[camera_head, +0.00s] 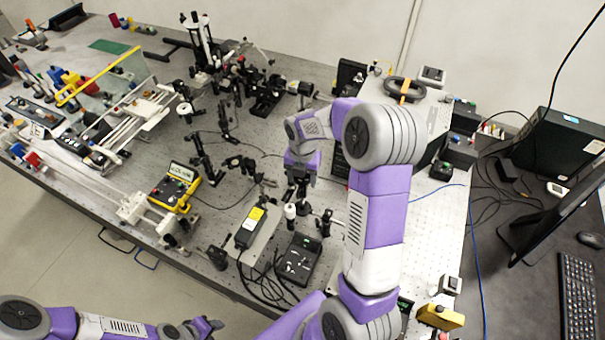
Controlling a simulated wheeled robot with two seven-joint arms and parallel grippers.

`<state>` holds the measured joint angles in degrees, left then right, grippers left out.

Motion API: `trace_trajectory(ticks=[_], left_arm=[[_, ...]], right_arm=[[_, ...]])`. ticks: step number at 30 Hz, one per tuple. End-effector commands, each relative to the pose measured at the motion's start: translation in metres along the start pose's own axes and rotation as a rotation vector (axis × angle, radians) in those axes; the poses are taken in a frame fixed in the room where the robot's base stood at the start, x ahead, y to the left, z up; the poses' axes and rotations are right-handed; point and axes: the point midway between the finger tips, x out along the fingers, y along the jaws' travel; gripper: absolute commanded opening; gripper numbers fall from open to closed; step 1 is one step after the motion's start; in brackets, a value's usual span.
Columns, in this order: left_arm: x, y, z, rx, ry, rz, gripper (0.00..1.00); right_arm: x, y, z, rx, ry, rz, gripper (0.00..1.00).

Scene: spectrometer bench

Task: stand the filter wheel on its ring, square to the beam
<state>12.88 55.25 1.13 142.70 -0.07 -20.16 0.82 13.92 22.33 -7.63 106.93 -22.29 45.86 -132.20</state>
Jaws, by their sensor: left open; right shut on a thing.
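My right gripper (300,182) points down over the middle of the perforated bench, below its purple wrist. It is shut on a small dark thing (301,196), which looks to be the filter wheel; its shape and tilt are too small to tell. I cannot make out the ring clearly among the dark mounts under and around the gripper. My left gripper (212,326) is open and empty at the bottom of the view, over the floor in front of the bench and far from the held thing.
A white-topped post (290,212) and a dark post mount (325,222) stand close below the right gripper. A black control box (299,259) and a yellow-labelled module (250,228) are nearer the front edge. A yellow meter (175,187) stands left. Cables cross the bench.

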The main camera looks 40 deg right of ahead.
Motion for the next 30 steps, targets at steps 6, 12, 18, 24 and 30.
trace_trajectory(ticks=[6, 12, 18, 24, 30], left_arm=[[0.003, -0.001, 0.0, 0.0, 0.0, 0.0, 0.43], [0.002, -0.001, 0.0, 0.0, 0.0, 0.0, 0.43], [0.002, -0.001, 0.0, 0.0, 0.0, 0.0, 0.43], [0.0, 0.0, 0.0, 0.0, 0.0, 0.0, 0.43], [-0.001, 0.0, 0.0, 0.0, 0.0, 0.0, 0.43]], right_arm=[[0.002, 0.001, 0.001, 0.0, -0.003, 0.003, 0.0], [0.003, 0.0, 0.0, 0.0, 0.0, 0.0, 0.85], [0.003, 0.0, 0.0, 0.0, 0.0, 0.0, 0.85], [-0.009, 0.001, 0.001, 0.0, -0.003, 0.003, 0.85], [-0.049, 0.001, 0.001, 0.0, -0.005, 0.004, 0.85]])
